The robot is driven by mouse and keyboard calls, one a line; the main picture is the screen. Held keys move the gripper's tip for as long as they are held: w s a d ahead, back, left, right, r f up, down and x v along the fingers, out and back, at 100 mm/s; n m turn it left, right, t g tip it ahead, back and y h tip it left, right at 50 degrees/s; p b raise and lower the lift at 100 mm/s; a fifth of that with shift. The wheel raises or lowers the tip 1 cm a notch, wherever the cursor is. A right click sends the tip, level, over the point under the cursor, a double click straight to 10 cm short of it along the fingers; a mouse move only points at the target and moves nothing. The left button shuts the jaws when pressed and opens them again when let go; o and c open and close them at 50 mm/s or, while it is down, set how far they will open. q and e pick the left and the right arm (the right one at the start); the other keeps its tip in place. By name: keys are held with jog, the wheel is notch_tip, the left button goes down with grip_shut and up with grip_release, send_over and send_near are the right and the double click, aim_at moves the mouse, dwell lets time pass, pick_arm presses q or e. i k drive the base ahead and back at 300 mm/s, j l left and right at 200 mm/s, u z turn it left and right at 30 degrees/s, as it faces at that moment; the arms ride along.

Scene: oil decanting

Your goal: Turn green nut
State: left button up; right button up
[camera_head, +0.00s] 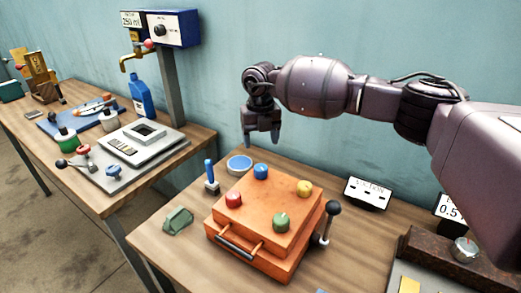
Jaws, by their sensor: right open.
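A green round knob-like nut (281,222) sits on the front right of the top of an orange box (262,227). A red knob (233,200), a blue knob (261,171) and a yellow knob (304,188) sit on the same top. My right gripper (262,140) points down above the back of the table, behind and above the box. It is open, nothing shows between its fingers, and it is apart from the green nut. My left gripper is out of view.
A black-knobbed lever (333,208) stands at the box's right side, and a handle (236,246) is on its front. A blue-handled tool (210,172), a blue round dish (239,163) and a green object (178,220) lie left of the box.

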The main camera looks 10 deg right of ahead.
aim_at(281, 220)
jog(key=k, duration=1.5)
